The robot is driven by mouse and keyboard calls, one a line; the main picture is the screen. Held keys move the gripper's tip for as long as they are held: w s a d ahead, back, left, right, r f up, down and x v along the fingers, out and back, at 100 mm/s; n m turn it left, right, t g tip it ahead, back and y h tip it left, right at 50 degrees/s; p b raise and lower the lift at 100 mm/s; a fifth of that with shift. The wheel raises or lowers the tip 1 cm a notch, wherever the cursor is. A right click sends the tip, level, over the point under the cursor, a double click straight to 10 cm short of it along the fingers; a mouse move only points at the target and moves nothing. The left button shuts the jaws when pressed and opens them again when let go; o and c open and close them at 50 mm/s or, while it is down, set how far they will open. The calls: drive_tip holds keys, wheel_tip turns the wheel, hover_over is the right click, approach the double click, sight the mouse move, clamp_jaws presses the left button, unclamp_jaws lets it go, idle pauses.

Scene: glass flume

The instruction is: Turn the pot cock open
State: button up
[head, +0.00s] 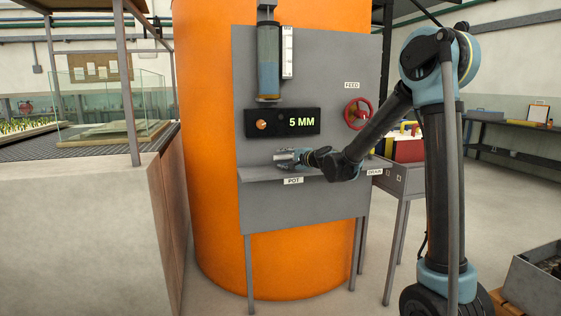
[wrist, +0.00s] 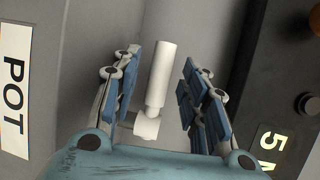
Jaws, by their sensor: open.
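The pot cock (wrist: 161,72) shows in the wrist view as a pale, straight lever on a small pale body. It lies between my two fingers, with a gap on each side. My gripper (wrist: 160,58) is open around the lever, its blue-padded fingers apart from it. In the head view my gripper (head: 300,157) is just above the panel's shelf, over the POT label (head: 293,181). The cock is small and partly hidden by my gripper there. The POT label also shows at the left of the wrist view (wrist: 14,80).
A black display (head: 283,123) reading 5 MM, with an orange knob, sits above my gripper. A red FEED handwheel (head: 357,113) is to the right. The grey shelf (head: 262,174) runs below my gripper. A DRAIN label (head: 374,172) is at the shelf's right end.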

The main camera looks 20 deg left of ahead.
sight(282, 157)
drive_tip(key=shift+x, duration=1.75)
clamp_jaws()
